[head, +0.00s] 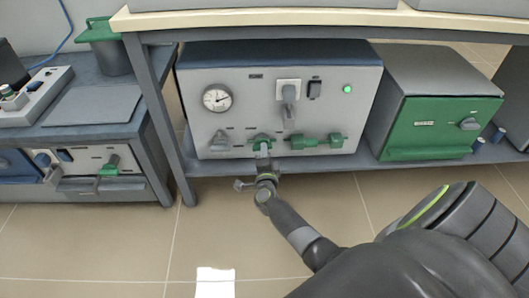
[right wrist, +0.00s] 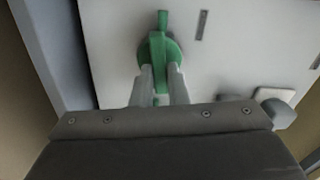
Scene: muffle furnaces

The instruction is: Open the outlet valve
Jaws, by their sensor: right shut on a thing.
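A grey pump box (head: 360,85) stands on the shelf under the table, with a round gauge, a switch and green valves along its lower front. My right gripper (head: 262,153) is at the left green valve (head: 261,138), partly covering it. In the right wrist view, the fingers of my right gripper (right wrist: 161,82) are shut on the green valve's handle (right wrist: 157,50), one on each side. The handle's bar looks roughly upright in that view. The small labels are too blurred to read, so I cannot tell which valve is the outlet. My left gripper is not in view.
More green valves (head: 316,142) sit just right of my gripper on the same panel. A plug (head: 288,92) and a lit green lamp (head: 347,89) are above. A green-fronted box (head: 430,125) stands to the right. A table leg (head: 160,120) is left of the pump box.

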